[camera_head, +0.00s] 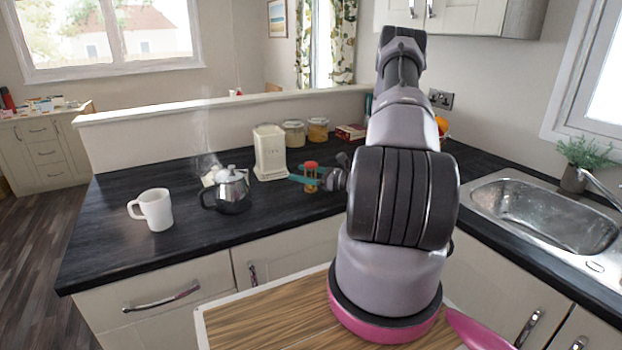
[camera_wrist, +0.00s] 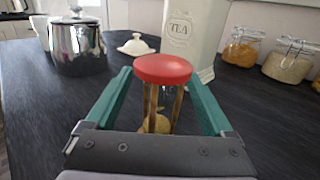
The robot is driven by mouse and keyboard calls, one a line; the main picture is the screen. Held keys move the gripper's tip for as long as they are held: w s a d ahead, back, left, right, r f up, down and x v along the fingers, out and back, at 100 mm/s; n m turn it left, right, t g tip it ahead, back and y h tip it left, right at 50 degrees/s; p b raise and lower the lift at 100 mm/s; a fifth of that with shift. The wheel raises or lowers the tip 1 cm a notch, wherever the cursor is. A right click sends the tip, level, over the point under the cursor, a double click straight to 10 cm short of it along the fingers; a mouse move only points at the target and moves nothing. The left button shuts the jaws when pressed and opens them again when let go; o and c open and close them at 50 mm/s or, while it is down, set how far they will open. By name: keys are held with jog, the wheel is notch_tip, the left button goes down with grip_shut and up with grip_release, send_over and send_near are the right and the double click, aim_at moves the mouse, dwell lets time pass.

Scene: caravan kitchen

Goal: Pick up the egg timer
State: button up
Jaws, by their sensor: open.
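The egg timer (camera_head: 310,186) is a small sand timer with a round red top and wooden posts, upright on the dark worktop. In the wrist view its red top (camera_wrist: 163,69) is close in front of the palm, and its lower part is partly hidden by my gripper. My gripper (camera_wrist: 160,80) is open, with one teal finger on each side of the timer. A gap shows between the right finger and the posts; I cannot tell whether the left finger touches. In the head view my gripper (camera_head: 300,174) reaches the timer from the right.
A white TEA canister (camera_head: 270,153) stands behind the timer, with glass jars (camera_head: 293,134) beyond. A steel teapot (camera_head: 233,190) and a white mug (camera_head: 156,210) stand to the left. A white lid (camera_wrist: 138,46) lies near the teapot. The sink (camera_head: 500,200) is at the right.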

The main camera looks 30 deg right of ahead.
grip_shut()
notch_tip(320, 180, up, 16)
dwell(0.9)
dwell(0.3)
